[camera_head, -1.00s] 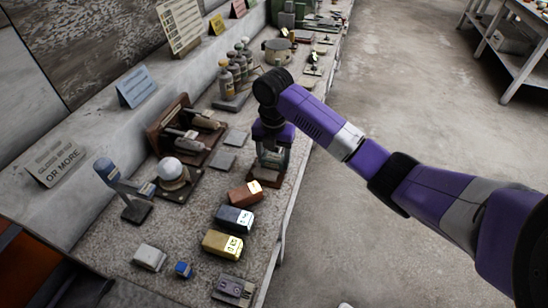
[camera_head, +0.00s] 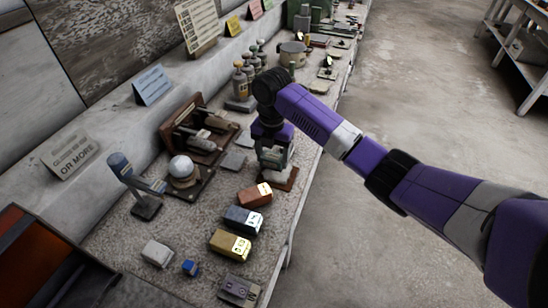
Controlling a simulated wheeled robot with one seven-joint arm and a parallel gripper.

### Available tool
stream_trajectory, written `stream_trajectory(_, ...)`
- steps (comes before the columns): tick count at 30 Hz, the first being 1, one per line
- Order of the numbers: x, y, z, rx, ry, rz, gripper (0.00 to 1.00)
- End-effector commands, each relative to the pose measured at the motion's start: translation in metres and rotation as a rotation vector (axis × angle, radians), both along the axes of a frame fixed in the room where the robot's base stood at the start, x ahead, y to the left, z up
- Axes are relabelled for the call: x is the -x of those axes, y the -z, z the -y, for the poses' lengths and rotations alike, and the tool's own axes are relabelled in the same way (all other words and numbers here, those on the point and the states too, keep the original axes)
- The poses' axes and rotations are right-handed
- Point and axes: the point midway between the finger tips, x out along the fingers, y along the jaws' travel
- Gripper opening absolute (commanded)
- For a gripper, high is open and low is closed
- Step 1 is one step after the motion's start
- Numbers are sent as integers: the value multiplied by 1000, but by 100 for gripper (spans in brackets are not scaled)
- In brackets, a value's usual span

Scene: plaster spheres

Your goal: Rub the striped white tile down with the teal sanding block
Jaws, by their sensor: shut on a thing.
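My gripper (camera_head: 273,160) points down over a reddish-brown board (camera_head: 292,180) near the front edge of the bench. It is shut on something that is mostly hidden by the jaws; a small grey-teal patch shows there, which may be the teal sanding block. A pale slab (camera_head: 274,178), perhaps the white tile, lies on the board right under the jaws. Its stripes cannot be made out. I cannot tell whether the held thing touches it.
Red-brown (camera_head: 255,195), dark blue-grey (camera_head: 243,220) and yellow (camera_head: 230,244) blocks stand nearer on the bench. A wooden rack (camera_head: 198,132) and a domed white object (camera_head: 183,168) stand to the left. Bottles (camera_head: 242,82) stand behind.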

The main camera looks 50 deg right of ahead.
Motion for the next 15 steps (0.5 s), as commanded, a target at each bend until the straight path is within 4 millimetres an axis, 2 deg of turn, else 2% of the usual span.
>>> stream_trajectory(15, 22, 1, 8, -1, 1, -4, 18)
